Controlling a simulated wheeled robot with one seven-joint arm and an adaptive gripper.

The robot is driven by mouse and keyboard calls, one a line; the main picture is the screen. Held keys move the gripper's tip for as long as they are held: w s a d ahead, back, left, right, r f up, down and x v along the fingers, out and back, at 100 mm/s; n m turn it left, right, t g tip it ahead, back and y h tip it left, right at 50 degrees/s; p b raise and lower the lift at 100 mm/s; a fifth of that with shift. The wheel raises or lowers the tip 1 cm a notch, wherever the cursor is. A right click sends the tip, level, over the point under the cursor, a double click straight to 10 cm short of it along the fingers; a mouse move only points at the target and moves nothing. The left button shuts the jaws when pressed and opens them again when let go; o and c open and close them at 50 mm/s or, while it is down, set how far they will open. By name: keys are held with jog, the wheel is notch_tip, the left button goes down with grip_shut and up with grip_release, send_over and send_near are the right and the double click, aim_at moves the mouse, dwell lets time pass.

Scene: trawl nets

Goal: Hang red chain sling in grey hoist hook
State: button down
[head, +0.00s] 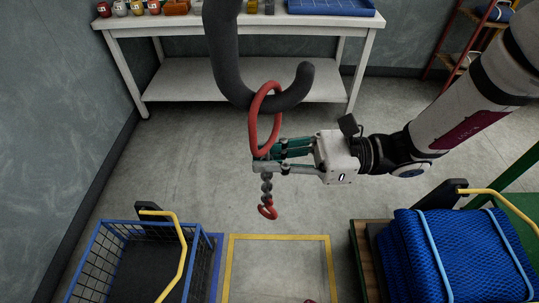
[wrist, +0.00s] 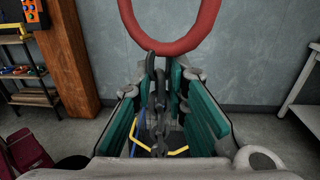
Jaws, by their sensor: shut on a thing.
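The grey hoist hook (head: 225,60) hangs at the upper middle of the head view, its open tip to the right. The red chain sling's large ring (head: 254,128) overlaps the hook's bottom curve, with its top above the curve and its lower part below. I cannot tell for sure whether the hook passes through it. My gripper (head: 262,166) is shut on the chain just below the ring. The chain hangs beneath, ending in a small red hook (head: 268,212). In the wrist view the red ring (wrist: 175,48) stands beyond my fingertips (wrist: 160,75); the hoist hook is not visible there.
A white bench (head: 125,28) with jars and a blue tray (head: 330,7) stands behind. A blue wire cart (head: 92,262) is at lower left, and blue netting (head: 455,255) on a cart at lower right.

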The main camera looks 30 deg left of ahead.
jog(key=c, duration=1.5)
grip_release()
jog(key=v, duration=1.2)
jog(key=s+d+r+n+t+h+p, duration=0.3)
jog(key=s+d+r+t+h, duration=0.1)
jog(key=d, duration=0.5)
jog(key=s+d+r+n+t+h+p, duration=0.3)
jog(key=s+d+r+n+t+h, duration=0.1)
jog(key=d+r, duration=0.4)
jog(key=s+d+r+n+t+h+p, duration=0.3)
jog(key=s+d+r+n+t+h, duration=0.1)
jog(key=d, duration=0.6)
jog(key=shift+s+d+r+t+h+p, duration=0.2)
jog(key=shift+s+r+t+h, duration=0.2)
jog(key=shift+t+h, duration=0.3)
jog(key=shift+s+d+r+t+h+p, duration=0.15)
jog(key=shift+s+r+t+h, duration=0.2)
jog(key=shift+r+t+h, duration=0.25)
jog(key=shift+f, duration=0.1)
